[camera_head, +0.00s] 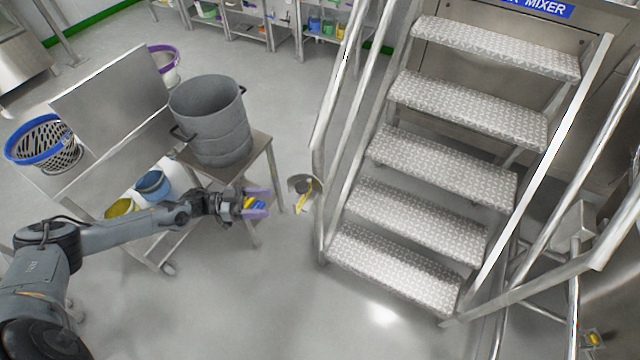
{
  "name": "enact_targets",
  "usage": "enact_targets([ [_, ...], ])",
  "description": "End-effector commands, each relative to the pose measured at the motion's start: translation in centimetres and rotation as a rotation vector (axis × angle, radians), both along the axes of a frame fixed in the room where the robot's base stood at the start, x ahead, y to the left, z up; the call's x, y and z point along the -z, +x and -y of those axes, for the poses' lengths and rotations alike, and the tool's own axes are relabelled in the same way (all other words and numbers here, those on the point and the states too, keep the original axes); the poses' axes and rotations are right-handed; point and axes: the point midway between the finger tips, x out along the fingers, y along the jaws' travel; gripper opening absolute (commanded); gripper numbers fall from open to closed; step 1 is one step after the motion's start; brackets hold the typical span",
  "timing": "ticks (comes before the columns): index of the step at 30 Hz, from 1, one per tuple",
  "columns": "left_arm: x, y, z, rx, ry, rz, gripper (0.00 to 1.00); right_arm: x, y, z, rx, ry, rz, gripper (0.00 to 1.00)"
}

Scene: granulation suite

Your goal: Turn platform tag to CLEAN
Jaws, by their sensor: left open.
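The platform (420,213) is a metal stair with several tread-plate steps and tubular handrails. My left gripper (264,203) reaches in from the left, with purple fingers open toward the tag. It is a short way left of the tag, apart from it in the picture. Blue and yellow show between the fingers; I cannot tell what they belong to. My right gripper is out of view.
A grey drum (212,125) stands on a steel cart (262,143) just behind my left gripper. Blue (153,186) and yellow (119,208) buckets sit below. A blue-rimmed basket (42,148) stands at the far left. The floor (270,300) before the steps is clear.

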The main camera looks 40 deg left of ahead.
Motion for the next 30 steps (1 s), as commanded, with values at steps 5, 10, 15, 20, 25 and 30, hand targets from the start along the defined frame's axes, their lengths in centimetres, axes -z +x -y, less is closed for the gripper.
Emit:
enact_targets([
  [5,-0.4,2.9,-1.7,0.000,0.050,0.065,0.68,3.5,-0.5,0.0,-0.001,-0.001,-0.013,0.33],
  [10,-1.5,4.4,-1.3,-0.001,0.052,0.096,0.68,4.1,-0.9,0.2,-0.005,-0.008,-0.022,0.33],
  [15,-1.7,5.7,0.3,0.000,0.050,0.100,0.68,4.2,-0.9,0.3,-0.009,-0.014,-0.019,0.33],
  [20,-1.7,7.3,2.5,0.000,0.050,0.099,0.68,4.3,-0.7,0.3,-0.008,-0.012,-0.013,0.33],
  [25,-1.7,8.9,4.6,0.001,0.049,0.098,0.68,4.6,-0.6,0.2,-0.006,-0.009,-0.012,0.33],
  [30,-1.6,10.0,6.0,-0.001,0.050,0.098,0.68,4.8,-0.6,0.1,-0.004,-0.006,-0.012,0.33],
])
